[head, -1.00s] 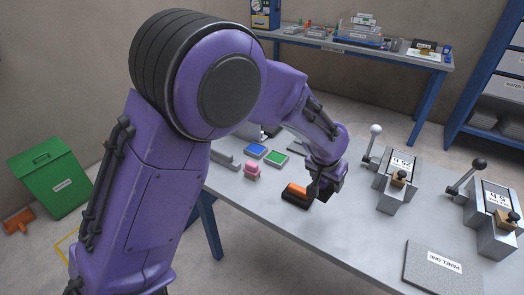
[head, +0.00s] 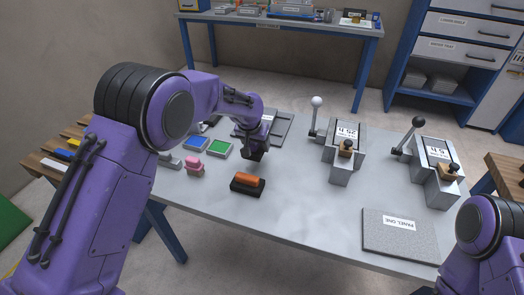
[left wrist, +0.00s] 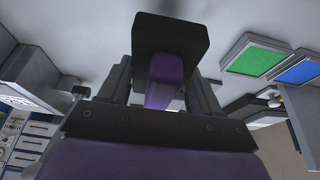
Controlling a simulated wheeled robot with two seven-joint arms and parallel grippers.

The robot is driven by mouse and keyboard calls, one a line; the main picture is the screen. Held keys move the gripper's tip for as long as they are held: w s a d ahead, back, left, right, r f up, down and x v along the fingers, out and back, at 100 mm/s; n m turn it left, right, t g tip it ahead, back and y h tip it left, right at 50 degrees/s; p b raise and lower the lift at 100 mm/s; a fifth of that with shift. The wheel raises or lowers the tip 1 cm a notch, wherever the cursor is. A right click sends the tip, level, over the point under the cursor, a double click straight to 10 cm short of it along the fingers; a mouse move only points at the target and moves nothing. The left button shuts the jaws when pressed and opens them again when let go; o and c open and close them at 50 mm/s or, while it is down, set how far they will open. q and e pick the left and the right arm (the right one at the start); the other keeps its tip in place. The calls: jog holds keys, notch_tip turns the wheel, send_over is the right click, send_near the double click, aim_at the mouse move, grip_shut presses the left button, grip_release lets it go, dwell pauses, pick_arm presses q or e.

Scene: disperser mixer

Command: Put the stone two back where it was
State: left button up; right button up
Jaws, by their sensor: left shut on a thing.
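My left gripper (head: 257,146) is shut on a dark block with a purple grip (left wrist: 165,80), seen close up in the left wrist view. No label shows on the held block, so I cannot read whether it is stone two. In the head view the gripper is over the table (head: 310,205), behind an orange-topped dark block (head: 247,182) and in front of a dark grey tray (head: 284,131). The block's gap to the table is unclear. My right arm shows at the lower right, but its gripper is out of view.
A pink piece (head: 194,165), a blue pad (head: 196,143) and a green pad (head: 219,149) lie left of the gripper. Two lever devices (head: 344,150) (head: 432,165) stand to the right. A grey panel labelled PANEL ONE (head: 400,240) lies at the front right. Mid-table is clear.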

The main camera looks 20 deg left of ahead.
aim_at(256, 145)
pick_arm(q)
jog(key=x, duration=0.2)
jog(key=d+p+x, duration=0.1)
jog(key=x, duration=0.2)
jog(key=shift+s+f, duration=0.1)
jog(key=shift+f, duration=0.3)
jog(key=shift+f, duration=0.1)
jog(key=o, duration=1.1)
jog(key=v, duration=1.2)
jog(key=shift+d+b, duration=0.1)
jog(key=shift+b, duration=0.3)
